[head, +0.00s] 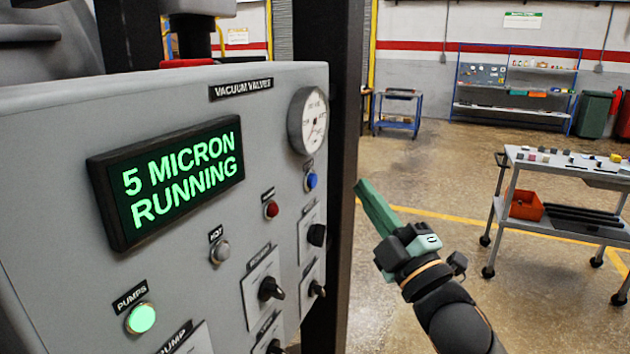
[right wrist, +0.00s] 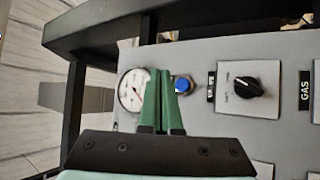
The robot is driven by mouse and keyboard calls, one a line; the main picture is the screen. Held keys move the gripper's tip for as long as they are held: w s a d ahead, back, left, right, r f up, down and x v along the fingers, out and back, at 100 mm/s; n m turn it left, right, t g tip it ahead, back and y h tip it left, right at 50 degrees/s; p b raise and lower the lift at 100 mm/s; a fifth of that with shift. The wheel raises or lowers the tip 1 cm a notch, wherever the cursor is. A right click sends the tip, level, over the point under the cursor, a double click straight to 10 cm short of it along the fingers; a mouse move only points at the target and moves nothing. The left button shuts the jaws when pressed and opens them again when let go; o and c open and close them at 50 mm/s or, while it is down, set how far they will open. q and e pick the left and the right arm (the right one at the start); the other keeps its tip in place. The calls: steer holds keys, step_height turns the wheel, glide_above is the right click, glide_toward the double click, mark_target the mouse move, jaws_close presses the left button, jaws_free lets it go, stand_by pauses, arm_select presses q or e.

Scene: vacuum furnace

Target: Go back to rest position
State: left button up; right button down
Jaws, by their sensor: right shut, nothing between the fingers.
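My right gripper (head: 366,190) is shut and empty, with green fingers pointing up and left. In the head view it is in front of the black post, just right of the furnace control panel (head: 60,130), apart from the panel's knobs. In the right wrist view the shut green fingers (right wrist: 162,85) point toward the panel, between the gauge (right wrist: 132,90) and the blue button (right wrist: 183,85); I cannot tell the exact gap. The panel's display (head: 170,180) reads "5 MICRON RUNNING". The pumps button (head: 141,318) is lit green. My left gripper is not in view.
A black post (head: 330,180) stands at the panel's right edge, close to my right gripper. A cart (head: 560,165) with an orange bin (head: 525,205) stands at the right. A blue cart (head: 398,112) and a shelf (head: 515,85) stand farther back. Open floor lies between.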

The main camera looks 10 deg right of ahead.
steer(key=s+f+m+g+h, duration=0.2)
steer(key=f+m+g, duration=0.15)
steer(key=f, duration=1.15)
steer(key=s+f+m+g+h, duration=0.1)
steer(key=s+f+m+g, duration=0.3)
steer(key=f, duration=1.1)
steer(key=s+f+m+g+h+p, duration=0.1)
steer(key=s+f+m+g, duration=0.4)
steer(key=s+f, duration=1.2)
step_height(320, 180, down, 4)
steer(key=m, duration=0.3)
steer(key=shift+s+f, duration=0.15)
steer(key=shift+s, duration=0.2)
steer(key=shift+w+g, duration=0.1)
steer(key=shift+g, duration=0.15)
